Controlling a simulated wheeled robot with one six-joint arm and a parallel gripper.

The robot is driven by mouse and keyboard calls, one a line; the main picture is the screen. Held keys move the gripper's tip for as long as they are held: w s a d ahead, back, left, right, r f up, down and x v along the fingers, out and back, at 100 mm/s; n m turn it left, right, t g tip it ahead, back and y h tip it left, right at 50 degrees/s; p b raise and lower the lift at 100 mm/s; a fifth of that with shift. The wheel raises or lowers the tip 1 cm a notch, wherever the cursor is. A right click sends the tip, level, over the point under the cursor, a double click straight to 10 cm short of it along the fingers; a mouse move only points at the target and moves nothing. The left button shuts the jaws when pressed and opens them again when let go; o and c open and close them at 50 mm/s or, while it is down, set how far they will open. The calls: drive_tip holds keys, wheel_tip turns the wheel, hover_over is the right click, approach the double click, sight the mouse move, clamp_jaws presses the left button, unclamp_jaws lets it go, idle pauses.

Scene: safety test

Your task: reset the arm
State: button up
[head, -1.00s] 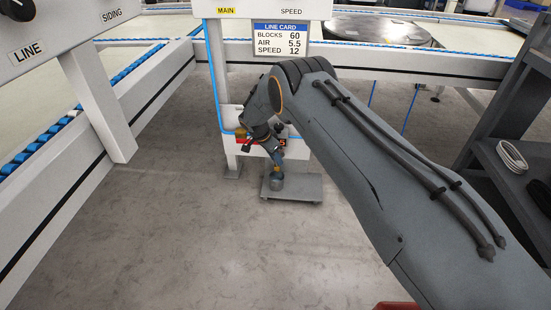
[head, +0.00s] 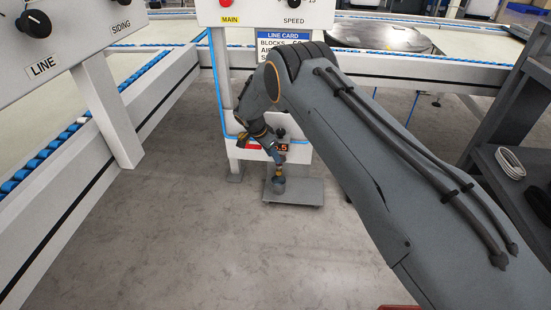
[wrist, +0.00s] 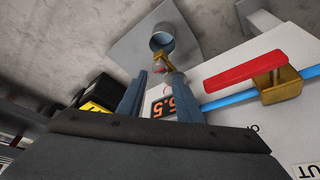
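My arm reaches from the lower right to a white post unit under the control panel. In the wrist view, the two blue-grey fingers of my gripper (wrist: 158,98) stand apart with nothing between the tips. Beyond them are an orange-digit display (wrist: 168,104), a brass fitting (wrist: 160,64) and a grey cup (wrist: 162,40). A red lever (wrist: 255,70) on a brass valve body (wrist: 280,86) sits on a blue pipe to their right, apart from the fingers. In the head view, my arm's wrist partly covers this unit and the fingers are hard to make out.
The control panel (head: 262,12) has a red button and a black knob. The line card (head: 270,42) hangs below it, partly covered by my arm. Conveyors run at left (head: 75,150) and back. A dark shelf (head: 520,200) stands at right. Floor at lower left is clear.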

drive_tip(key=shift+v, duration=0.75)
drive_tip(key=s+a+r+n+g+y, duration=0.2)
drive_tip(key=s+r+n, duration=0.6)
drive_tip(key=s+r, duration=1.3)
drive_tip(key=s+d+r+n+y, duration=0.1)
drive_tip(key=s+d+r+n, duration=0.25)
drive_tip(key=s, duration=0.65)
drive_tip(key=s+d+r+n+g+y, duration=0.1)
drive_tip(key=s+d+r+n, duration=0.2)
drive_tip(key=s, duration=0.7)
drive_tip(key=s+d+r+n+y, duration=0.1)
drive_tip(key=s+d+r, duration=0.25)
drive_tip(key=s, duration=0.65)
drive_tip(key=d+r+m+h+p, duration=0.1)
drive_tip(key=d+r+m+p, duration=0.2)
drive_tip(key=d+r+p, duration=0.7)
drive_tip(key=d+r+m+p, duration=0.3)
drive_tip(key=d+r+p, duration=0.7)
drive_tip(key=r+p, duration=0.7)
drive_tip(key=p, duration=0.5)
drive_tip(key=shift+h, duration=0.4)
